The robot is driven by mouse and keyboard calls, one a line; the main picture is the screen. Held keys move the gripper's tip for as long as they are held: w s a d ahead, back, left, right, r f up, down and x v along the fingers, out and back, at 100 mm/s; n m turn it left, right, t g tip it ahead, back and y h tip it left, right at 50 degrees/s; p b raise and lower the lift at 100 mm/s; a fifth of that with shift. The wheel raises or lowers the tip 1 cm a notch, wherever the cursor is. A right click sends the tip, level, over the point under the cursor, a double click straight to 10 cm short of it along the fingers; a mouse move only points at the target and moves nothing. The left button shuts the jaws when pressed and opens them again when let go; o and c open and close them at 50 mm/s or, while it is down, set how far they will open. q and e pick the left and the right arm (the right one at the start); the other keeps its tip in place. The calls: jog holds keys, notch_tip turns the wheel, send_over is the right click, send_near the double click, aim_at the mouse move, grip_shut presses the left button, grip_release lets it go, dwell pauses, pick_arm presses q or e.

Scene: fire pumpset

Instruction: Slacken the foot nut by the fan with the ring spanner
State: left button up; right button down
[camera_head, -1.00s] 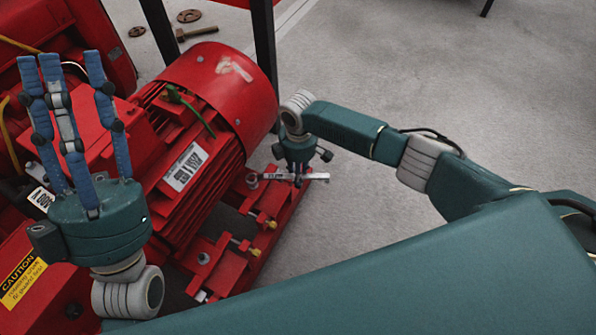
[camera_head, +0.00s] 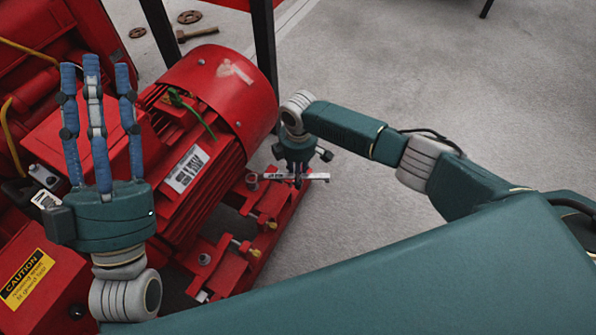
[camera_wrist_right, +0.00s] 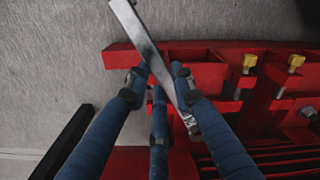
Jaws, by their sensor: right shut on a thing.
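The ring spanner (camera_head: 318,177) is a flat silver bar held level beside the red motor's fan cowl (camera_head: 225,88). My right gripper (camera_head: 297,180) is shut on the spanner; its blue fingers also close on it in the right wrist view (camera_wrist_right: 160,78). The spanner's left end (camera_head: 253,178) is at the motor foot by the fan. The foot nut is hidden or too small to make out there, so I cannot tell whether the ring sits around it. My left gripper (camera_head: 95,75) is open and empty, its fingers pointing up left of the motor.
Yellow-headed bolts (camera_head: 254,252) stand along the red base frame (camera_head: 285,215). A dark upright post (camera_head: 264,45) stands behind the cowl. A hammer (camera_head: 198,33) and round flanges (camera_head: 189,17) lie on the floor at the back. The grey floor to the right is clear.

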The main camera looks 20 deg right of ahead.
pick_arm(q)
jog(key=w+f+g+y+p, duration=0.1)
jog(key=w+f+g, duration=0.3)
jog(key=f, duration=0.3)
jog(key=shift+w+d, duration=0.2)
jog(key=shift+w, duration=0.1)
dwell(0.8)
dwell(0.5)
